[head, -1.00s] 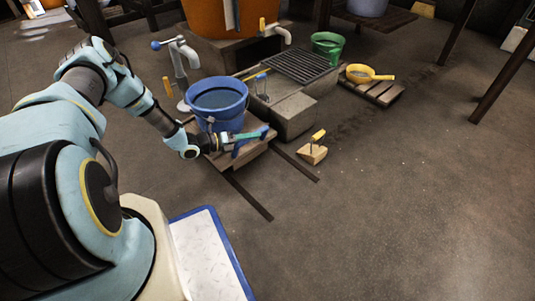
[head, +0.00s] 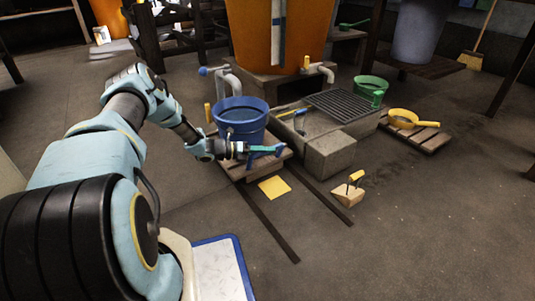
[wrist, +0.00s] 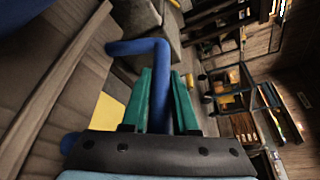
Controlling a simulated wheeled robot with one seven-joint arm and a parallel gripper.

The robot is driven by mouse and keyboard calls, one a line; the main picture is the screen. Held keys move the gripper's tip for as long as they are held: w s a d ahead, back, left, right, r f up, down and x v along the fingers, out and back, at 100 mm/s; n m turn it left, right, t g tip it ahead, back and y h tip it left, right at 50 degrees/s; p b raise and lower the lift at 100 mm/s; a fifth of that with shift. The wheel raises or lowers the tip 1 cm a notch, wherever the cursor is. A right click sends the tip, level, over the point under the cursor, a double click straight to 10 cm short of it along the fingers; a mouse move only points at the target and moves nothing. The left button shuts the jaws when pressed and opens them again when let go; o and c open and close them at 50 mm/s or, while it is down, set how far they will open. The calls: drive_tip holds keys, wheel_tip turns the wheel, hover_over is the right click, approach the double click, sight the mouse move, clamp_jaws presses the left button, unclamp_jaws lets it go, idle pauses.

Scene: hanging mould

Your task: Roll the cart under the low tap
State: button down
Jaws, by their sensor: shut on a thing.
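The low wooden cart (head: 236,171) stands on two dark floor rails, with a blue bucket (head: 240,120) on top. My gripper (head: 264,150) is shut on the cart's blue handle (head: 280,150) at its near side. In the wrist view the blue handle (wrist: 160,55) runs between the teal fingers. A grey tap (head: 228,78) with a blue knob rises just behind the bucket. A second grey tap (head: 322,72) with an orange handle is farther right. I cannot tell whether the bucket's mouth is directly below a spout.
A yellow square (head: 273,187) lies between the rails (head: 270,228), in front of the cart. A wooden wedge (head: 348,195) with a yellow handle sits right of the rails. A stone trough (head: 335,154) with a grate is close on the cart's right.

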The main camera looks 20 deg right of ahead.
drive_tip(key=shift+w+a, duration=0.15)
drive_tip(key=shift+w, duration=0.25)
drive_tip(key=c, duration=1)
unclamp_jaws()
drive_tip(key=o, duration=0.3)
drive_tip(key=shift+s, duration=0.1)
drive_tip(key=shift+p+v, duration=2.05)
drive_tip(key=shift+v, duration=3.3)
